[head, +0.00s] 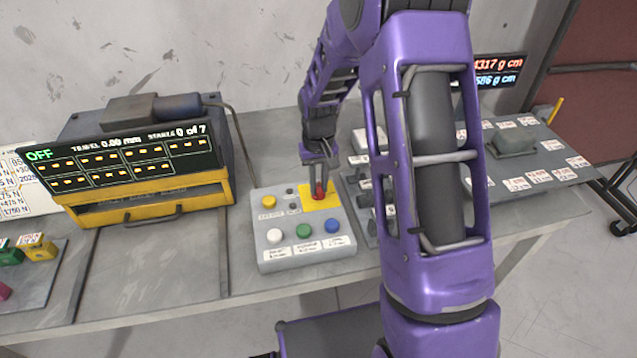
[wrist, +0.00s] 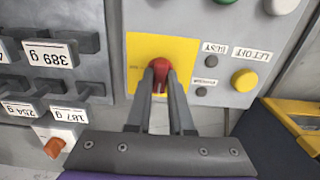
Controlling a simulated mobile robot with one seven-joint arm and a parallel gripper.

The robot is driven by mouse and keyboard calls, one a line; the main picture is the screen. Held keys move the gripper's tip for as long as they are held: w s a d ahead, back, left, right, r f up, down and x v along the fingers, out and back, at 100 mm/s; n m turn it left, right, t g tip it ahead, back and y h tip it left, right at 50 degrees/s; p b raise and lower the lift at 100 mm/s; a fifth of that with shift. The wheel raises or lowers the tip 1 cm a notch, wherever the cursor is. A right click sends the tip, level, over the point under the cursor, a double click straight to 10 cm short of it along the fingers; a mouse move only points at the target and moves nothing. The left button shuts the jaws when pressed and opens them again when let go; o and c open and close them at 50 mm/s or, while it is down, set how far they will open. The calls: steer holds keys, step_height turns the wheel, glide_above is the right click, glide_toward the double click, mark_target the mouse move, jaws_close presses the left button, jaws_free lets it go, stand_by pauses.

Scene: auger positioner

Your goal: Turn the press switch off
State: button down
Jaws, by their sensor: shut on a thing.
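The press switch is a red knob (head: 319,191) on a yellow plate (head: 329,203) at the upper right of a light grey control box (head: 262,243). In the wrist view the red knob (wrist: 159,68) sits on the yellow plate (wrist: 140,48), between my fingertips. My gripper (head: 319,186) reaches down from above and is shut on the knob. It also shows in the wrist view (wrist: 160,75), both fingers touching the knob's sides. The knob's lower part is hidden by the fingers. A display (head: 130,163) at the left reads OFF, TRAVEL 0.00 mm.
The box also bears a yellow button (head: 269,202) and white (head: 274,236), green (head: 303,231) and blue (head: 332,227) buttons. A rack of labelled weights (wrist: 50,75) stands close beside it. A yellow drawer unit (head: 150,207) is at the left. Bare table (head: 155,265) lies in front.

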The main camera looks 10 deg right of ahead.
mark_target(318, 187)
steer(key=c, duration=0.8)
jaws_free()
step_height(318, 187, up, 18)
steer(key=p, duration=0.1)
steer(key=shift+f, duration=0.25)
